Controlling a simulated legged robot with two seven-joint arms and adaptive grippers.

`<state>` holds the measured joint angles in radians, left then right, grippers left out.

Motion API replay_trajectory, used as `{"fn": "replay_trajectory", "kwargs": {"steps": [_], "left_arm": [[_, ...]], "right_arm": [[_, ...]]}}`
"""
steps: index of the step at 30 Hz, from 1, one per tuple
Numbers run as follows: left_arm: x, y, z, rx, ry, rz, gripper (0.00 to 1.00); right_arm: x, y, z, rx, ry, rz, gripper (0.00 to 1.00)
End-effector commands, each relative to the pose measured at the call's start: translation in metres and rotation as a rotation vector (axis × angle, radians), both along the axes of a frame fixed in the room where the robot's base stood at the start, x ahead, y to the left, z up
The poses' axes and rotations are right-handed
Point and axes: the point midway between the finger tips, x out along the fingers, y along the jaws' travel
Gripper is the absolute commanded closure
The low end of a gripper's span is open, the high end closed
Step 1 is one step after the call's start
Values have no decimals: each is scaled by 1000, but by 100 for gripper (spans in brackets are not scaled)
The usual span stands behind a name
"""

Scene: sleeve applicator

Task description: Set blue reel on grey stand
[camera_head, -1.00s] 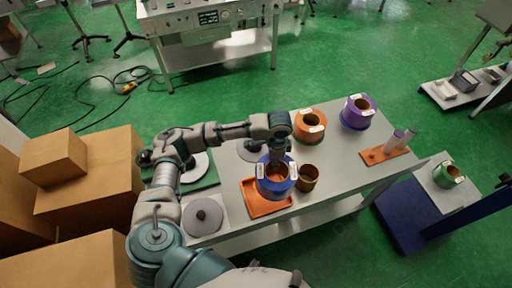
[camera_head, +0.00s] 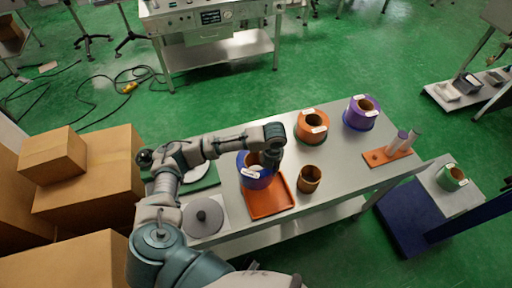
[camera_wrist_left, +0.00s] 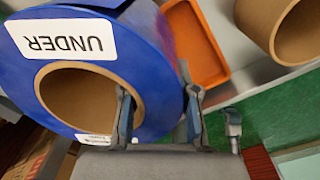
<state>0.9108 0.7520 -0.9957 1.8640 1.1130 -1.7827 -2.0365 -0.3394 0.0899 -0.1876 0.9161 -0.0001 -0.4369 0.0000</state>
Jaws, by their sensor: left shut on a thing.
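The blue reel (camera_head: 252,179) has a white label and a brown core. In the left wrist view the reel (camera_wrist_left: 85,50) shows large, with a label reading UNDER. My left gripper (camera_wrist_left: 160,95) is shut on the reel's wall, one finger inside the bore and one outside. In the head view the gripper (camera_head: 270,160) is at the reel's right side. The reel is over the table's left part, by the back left corner of the orange tray. A grey disc stand (camera_head: 203,216) with a dark centre knob is at the front left. My right gripper is not in view.
The orange tray (camera_head: 268,209) is empty. A brown ring (camera_head: 310,179) stands right of it. Orange (camera_head: 311,138) and purple (camera_head: 362,122) reels stand at the back. Another disc on a green plate (camera_head: 208,183) is partly hidden by my arm.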

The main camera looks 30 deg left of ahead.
Motion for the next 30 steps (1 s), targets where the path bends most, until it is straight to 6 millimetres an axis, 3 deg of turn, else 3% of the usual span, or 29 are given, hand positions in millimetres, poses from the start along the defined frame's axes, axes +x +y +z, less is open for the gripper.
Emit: {"fn": "replay_trajectory", "kwargs": {"steps": [8, 14, 21, 30], "left_arm": [[15, 10, -2, 1, -3, -102, 100], [54, 34, -6, 0, -3, -98, 100], [101, 63, -12, 0, -3, -99, 100], [134, 83, -15, 1, -3, -101, 100]], "right_arm": [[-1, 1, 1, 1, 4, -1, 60], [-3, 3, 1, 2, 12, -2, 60], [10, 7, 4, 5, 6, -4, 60], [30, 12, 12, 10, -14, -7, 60]]}}
